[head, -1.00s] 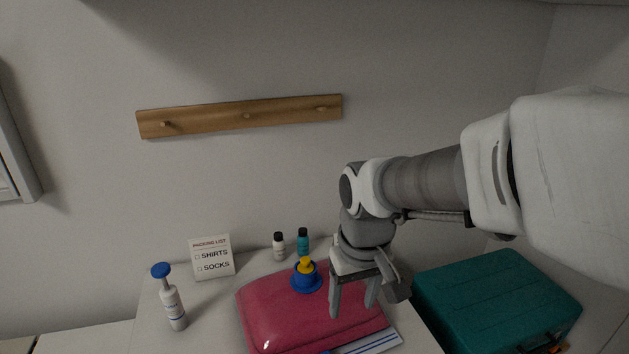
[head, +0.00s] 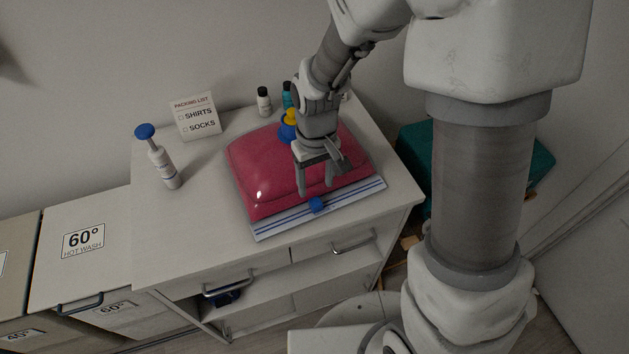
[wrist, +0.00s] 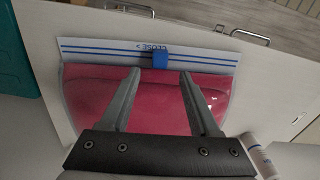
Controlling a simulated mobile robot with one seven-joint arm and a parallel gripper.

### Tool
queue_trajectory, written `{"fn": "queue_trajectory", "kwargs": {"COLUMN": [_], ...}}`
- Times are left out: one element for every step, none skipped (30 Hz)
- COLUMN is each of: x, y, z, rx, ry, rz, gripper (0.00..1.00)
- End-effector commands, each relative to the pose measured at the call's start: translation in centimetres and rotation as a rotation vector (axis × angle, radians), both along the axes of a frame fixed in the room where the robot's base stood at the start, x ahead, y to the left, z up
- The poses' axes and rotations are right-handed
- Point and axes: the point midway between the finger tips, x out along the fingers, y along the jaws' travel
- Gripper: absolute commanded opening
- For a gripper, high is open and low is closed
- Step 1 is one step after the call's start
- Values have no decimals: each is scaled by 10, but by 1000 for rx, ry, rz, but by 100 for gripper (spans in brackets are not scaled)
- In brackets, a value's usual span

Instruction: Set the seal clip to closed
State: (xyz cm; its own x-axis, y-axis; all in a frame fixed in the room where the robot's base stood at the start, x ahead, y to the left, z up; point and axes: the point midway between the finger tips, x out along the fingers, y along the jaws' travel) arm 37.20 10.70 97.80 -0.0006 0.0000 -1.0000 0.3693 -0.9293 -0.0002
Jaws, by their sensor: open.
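The seal clip is a small blue block (head: 316,205) on the white, blue-striped edge strip (head: 270,228) of a red vacuum bag (head: 258,178) on the cabinet top. In the wrist view the clip (wrist: 160,58) sits near the middle of the strip, beside the printed word CLOSE with an arrow. My gripper (head: 316,192) is open and empty, pointing down over the bag's front part, just behind the clip. In the wrist view its two fingers (wrist: 155,72) spread to either side of the clip, short of it. I cannot tell their height above the bag.
A blue and yellow valve (head: 289,128) is on the bag behind my gripper. A pump bottle (head: 162,165), a packing list card (head: 196,117) and small bottles (head: 264,101) stand around it. A teal case (head: 541,168) is at right. The cabinet top's front left is clear.

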Motion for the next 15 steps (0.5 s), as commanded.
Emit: {"fn": "queue_trajectory", "kwargs": {"x": [-2,-1,-1,-1,-1,-1,-1,-1,0,0,0,0,0,0,0], "y": [0,0,0,0,0,0,0,0,0,0,0,0,0,0,0], "z": [-14,-19,-27,-32,-37,-43,-46,-50,-54,-57,-59,-62,-63,-64,-65], "rx": [-3,-2,-2,-1,-2,-1,-1,-1,-1,-1,-1,0,0,0,0], "ry": [7,5,5,4,5,3,3,3,2,2,2,1,1,0,0], "rz": [0,0,0,0,0,0,0,0,0,0,0,0,0,1,0], "gripper": [62,62,62,62,62,62,62,62,62,62,62,62,62,62,62]}}
